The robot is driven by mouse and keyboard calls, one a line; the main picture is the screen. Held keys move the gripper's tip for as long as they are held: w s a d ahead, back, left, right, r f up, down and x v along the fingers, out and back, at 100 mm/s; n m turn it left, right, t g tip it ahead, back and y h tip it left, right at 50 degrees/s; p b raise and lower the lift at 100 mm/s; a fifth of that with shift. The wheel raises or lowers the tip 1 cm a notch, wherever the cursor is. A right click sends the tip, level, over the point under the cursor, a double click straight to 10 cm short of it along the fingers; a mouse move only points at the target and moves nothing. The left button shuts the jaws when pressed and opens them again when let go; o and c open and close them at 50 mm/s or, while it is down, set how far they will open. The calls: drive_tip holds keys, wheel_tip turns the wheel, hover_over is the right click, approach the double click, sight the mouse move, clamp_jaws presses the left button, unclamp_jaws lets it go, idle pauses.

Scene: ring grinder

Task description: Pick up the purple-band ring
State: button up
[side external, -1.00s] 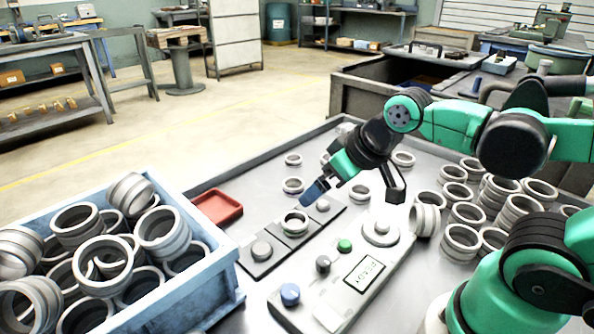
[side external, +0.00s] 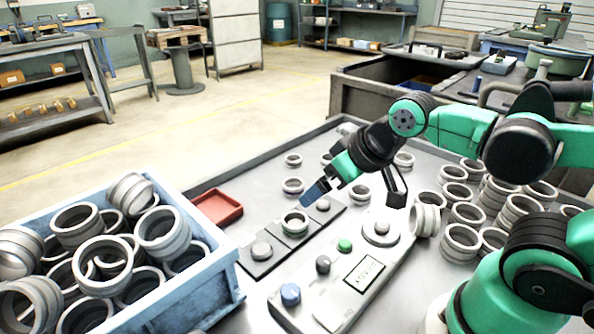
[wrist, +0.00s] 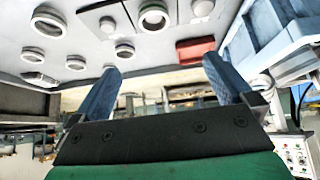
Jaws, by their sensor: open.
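A blue crate (side external: 190,292) of loose rings stands at left. A red tray (side external: 218,207) lies behind the strip. A control box with knobs and display (side external: 340,285) is in front. Stacked rings (side external: 462,240) crowd the right. The back of the table is clearer.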

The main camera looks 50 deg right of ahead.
drive_tip(key=n+g+y, duration=0.1)
drive_tip(key=n+g, duration=0.2)
approach(295, 181)
drive_tip(key=shift+s+a+f, duration=0.15)
drive_tip(key=shift+a+f, duration=0.75)
drive_tip(key=shift+a, duration=0.25)
drive_tip(key=shift+w+d+f, duration=0.2)
drive_tip(key=shift+w+f, duration=0.05)
drive_tip(key=shift+f, duration=0.35)
drive_tip(key=shift+x, duration=2.55)
drive_tip(key=c, duration=1.4)
